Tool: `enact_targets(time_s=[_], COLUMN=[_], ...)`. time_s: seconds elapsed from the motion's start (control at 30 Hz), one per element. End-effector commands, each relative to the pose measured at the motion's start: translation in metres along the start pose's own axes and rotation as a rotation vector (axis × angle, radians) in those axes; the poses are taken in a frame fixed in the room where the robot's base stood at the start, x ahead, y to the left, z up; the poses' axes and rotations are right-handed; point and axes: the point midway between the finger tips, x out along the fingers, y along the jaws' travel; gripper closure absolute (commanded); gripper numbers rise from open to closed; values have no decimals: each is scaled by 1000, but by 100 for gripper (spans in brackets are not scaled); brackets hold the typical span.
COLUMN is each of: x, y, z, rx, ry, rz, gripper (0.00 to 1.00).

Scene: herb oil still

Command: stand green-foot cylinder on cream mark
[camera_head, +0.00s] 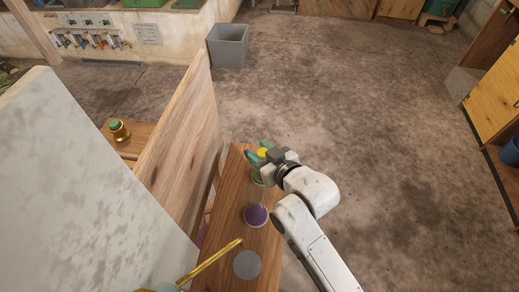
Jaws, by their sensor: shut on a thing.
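My gripper (263,154), with teal fingers, is over the far end of a narrow wooden bench top (228,198). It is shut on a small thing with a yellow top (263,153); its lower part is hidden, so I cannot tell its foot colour. A pale green patch (257,179) shows just below the gripper, partly covered; I cannot tell whether it is a mark or a foot. A purple round thing (255,213) with a pale rim is nearer on the bench, and a grey disc (246,264) is nearest. I cannot make out a cream mark for certain.
An upright wooden panel (185,135) and a pale slab (75,200) stand left of the bench. A gold pot with a green top (119,130) is on a ledge behind the panel. A gold rod (212,262) crosses the near bench. A grey bin (228,46) stands on open floor.

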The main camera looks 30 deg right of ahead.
Motion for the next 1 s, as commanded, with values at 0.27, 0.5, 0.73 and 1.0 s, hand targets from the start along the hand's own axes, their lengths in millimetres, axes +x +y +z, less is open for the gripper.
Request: enact_targets(time_s=[0.27, 0.5, 0.73, 1.0], x=[1, 1, 0, -37], y=[0, 0, 0, 0], z=[3, 3, 0, 1], rx=[0, 0, 0, -1], ry=[0, 0, 0, -1], rz=[0, 0, 0, 0], gripper=[51, 33, 33, 33])
